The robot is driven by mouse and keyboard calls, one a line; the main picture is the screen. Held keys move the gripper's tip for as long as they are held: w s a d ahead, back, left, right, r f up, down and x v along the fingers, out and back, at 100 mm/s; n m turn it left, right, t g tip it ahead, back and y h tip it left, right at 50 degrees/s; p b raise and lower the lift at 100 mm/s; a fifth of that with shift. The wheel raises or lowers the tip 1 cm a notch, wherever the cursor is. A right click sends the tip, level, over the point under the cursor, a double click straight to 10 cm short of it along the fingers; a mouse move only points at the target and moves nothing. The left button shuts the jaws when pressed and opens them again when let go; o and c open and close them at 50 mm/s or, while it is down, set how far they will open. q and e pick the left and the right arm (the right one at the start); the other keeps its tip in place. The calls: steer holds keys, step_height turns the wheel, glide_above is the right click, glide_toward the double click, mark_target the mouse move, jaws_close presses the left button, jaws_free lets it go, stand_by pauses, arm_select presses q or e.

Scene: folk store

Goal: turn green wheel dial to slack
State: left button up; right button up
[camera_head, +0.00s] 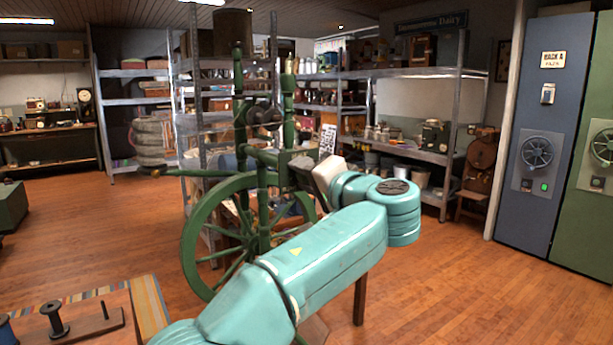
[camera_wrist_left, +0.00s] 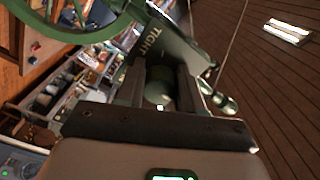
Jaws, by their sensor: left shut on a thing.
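The green spinning wheel (camera_head: 192,235) stands in the middle of the head view, with a large spoked wheel, upright posts and a sloping green beam. My left arm reaches in, and my left gripper (camera_head: 301,168) is at the wheel's upper right, partly hidden by its own wrist. In the left wrist view, the gripper (camera_wrist_left: 160,78) is shut with a rounded green knob, the dial (camera_wrist_left: 157,93), between its dark fingers. The green beam (camera_wrist_left: 168,46) beside it carries the word TIGHT. No slack mark is readable, and the dial's exact setting cannot be told. My right gripper is not in view.
A low table with a striped cloth (camera_head: 148,305) and spools (camera_head: 53,320) is at the lower left. Metal shelves (camera_head: 400,73) with goods stand behind the wheel. Blue (camera_head: 540,110) and green (camera_head: 590,215) cabinets with round dials stand at the right. Wooden floor is clear at the right.

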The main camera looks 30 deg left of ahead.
arm_select(q)
steer(key=o, duration=1)
steer(key=shift+s+a, duration=0.15)
steer(key=shift+s, duration=0.05)
steer(key=shift+o, duration=0.2)
steer(key=shift+w, duration=0.15)
steer(key=shift+d, duration=0.25)
steer(key=v, duration=1.6)
steer(key=shift+b, duration=0.35)
